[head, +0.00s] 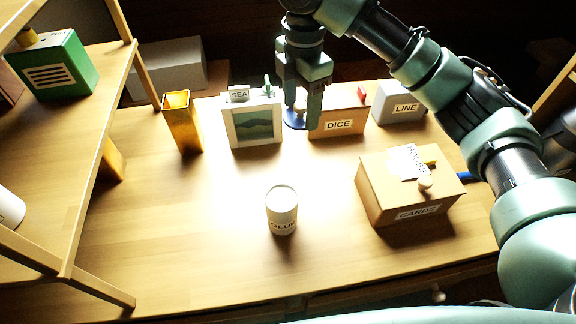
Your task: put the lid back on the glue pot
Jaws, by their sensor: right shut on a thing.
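The glue pot (282,212) is a pale cylinder labelled GLUE, upright near the middle of the table. Its top is so bright that I cannot make out the inside. My right gripper (301,107) points down at the back of the table, behind and slightly right of the pot. It is shut on a round blue lid (292,123), which shows partly behind and below the fingers. The lid is apart from the pot; whether it touches the table or the DICE box is not clear. My left gripper is not in view.
Behind stand a gold vase (182,122), a picture box labelled SEA (253,122), a DICE box (338,122) and a LINE box (398,108). A CARDS box (405,190) with small items on top stands right of the pot. A wooden shelf (75,190) is at left. The table around the pot is clear.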

